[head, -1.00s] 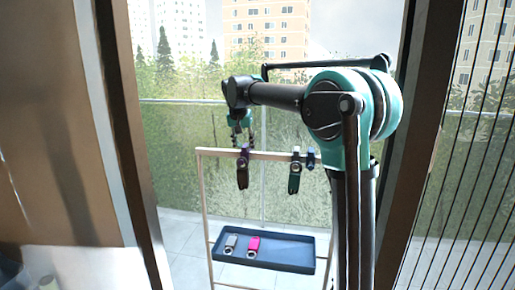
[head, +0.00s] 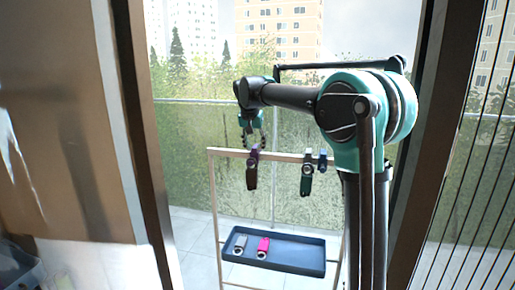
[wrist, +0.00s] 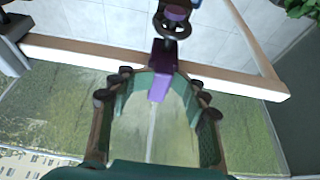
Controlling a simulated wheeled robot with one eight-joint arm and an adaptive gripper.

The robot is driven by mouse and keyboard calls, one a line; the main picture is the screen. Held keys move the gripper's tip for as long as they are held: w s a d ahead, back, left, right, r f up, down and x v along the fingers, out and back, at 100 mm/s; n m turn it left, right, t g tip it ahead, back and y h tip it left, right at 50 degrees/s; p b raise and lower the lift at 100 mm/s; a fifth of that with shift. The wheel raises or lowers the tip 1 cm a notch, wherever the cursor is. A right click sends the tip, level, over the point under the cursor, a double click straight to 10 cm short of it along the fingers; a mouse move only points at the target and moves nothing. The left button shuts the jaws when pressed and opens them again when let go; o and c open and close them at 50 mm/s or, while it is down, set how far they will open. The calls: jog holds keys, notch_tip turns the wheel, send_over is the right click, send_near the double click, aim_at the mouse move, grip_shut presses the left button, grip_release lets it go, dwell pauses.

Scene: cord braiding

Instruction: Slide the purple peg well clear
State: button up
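The purple peg (head: 254,154) sits on the top bar of a pale wooden frame (head: 213,200), left of its middle. A dark brownish piece with a ring (head: 251,177) hangs just below it. In the wrist view the purple peg (wrist: 160,85) crosses the bar and its near end lies between my fingers. My gripper (wrist: 160,79) is open, with a finger on each side of the peg and visible gaps to it. In the head view my gripper (head: 252,141) is just above the peg and bar.
A dark green hanging piece (head: 306,182) and a blue peg (head: 323,160) are on the bar further right. A dark blue tray (head: 300,262) below holds a grey piece (head: 240,245) and a pink piece (head: 263,247). A railing (head: 190,101) stands behind.

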jog(key=s+d+v, duration=0.1)
jog(key=v, duration=1.1)
jog(key=shift+s, duration=0.4)
jog(key=shift+d, duration=0.15)
